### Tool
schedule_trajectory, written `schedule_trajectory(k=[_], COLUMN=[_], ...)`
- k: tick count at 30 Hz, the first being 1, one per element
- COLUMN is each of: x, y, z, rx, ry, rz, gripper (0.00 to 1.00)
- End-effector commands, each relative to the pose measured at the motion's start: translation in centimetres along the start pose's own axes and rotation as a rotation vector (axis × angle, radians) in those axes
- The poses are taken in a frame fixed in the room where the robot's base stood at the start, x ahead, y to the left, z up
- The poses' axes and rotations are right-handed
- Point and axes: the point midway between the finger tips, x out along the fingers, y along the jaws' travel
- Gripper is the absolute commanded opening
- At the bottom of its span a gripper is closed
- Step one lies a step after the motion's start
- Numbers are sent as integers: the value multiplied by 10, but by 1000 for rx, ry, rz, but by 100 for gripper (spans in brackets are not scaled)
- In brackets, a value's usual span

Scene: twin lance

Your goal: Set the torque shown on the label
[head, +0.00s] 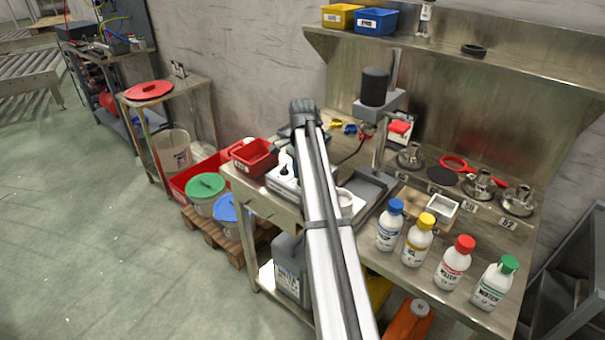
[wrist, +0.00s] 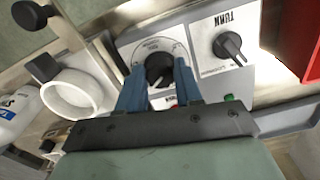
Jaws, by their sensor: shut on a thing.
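My gripper (wrist: 159,78) has blue fingers on both sides of a round black knob (wrist: 160,68) and is shut on it. The knob sits in the middle of a ringed dial with small marks on a pale control box (wrist: 200,70). The dial's marks are too small to read. A second black knob (wrist: 230,47) with a pointer is to the right, under the upside-down word "TURN". In the head view the control box (head: 282,178) is partly hidden behind my arm, and the gripper is hidden. I cannot make out a label with a torque value.
A white cup (wrist: 72,94) stands left of the control box. A red bin (head: 254,157) stands near the box. Blue-, yellow-, red- and green-capped bottles (head: 455,262) line the bench front. A stand with a black motor-like head (head: 375,87) rises behind.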

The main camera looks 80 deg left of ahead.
Motion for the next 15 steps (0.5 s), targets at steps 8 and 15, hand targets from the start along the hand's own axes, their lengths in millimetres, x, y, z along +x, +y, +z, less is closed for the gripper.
schedule_trajectory(k=[8,15], x=[0,0], y=[0,0], z=[0,0], rx=[-1,-1], ry=[1,0], rz=[0,0], gripper=[42,60])
